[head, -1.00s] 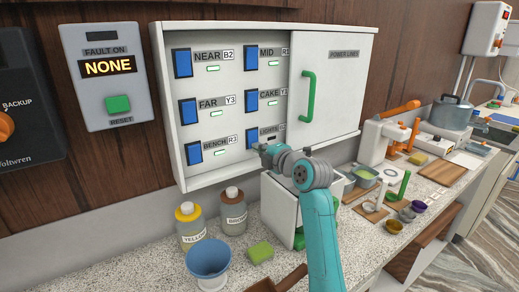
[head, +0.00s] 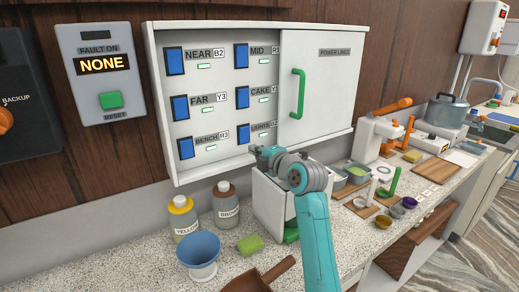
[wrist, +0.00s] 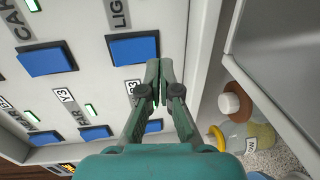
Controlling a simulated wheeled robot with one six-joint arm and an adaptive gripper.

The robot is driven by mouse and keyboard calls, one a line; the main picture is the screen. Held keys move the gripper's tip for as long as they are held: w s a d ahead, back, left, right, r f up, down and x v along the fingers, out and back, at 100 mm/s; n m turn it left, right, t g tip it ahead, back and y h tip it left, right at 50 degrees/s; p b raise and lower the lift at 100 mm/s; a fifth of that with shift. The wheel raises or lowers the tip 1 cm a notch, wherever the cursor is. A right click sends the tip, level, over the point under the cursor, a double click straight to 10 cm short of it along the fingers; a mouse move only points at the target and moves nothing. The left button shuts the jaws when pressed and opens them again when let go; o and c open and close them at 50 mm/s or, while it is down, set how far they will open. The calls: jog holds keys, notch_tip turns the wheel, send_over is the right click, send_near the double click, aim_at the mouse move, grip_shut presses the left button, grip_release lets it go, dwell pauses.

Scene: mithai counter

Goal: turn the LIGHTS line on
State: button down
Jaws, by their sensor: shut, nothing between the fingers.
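The LIGHTS switch (head: 242,134) is a blue rocker at the bottom of the second column in the white wall cabinet, beside its LIGHTS label (head: 262,126). It also shows in the wrist view as a blue rocker (wrist: 133,49), with its label partly cut off. My gripper (head: 258,150) is shut and empty, just below and right of the switch in the head view. In the wrist view its closed fingertips (wrist: 156,68) are right of the rocker; contact cannot be told. I cannot tell the state of the LIGHTS lamp.
A sliding door (head: 320,85) with a green handle (head: 298,93) covers the cabinet's right half. The CAKE switch (head: 242,97) is directly above.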

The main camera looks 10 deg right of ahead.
jog(key=shift+v, duration=0.75)
jog(key=shift+s+f, duration=0.3)
jog(key=v, duration=0.2)
jog(key=f+v, duration=0.1)
jog(key=v, duration=0.5)
jog(key=shift+d+f, duration=0.15)
jog(key=shift+f, duration=0.2)
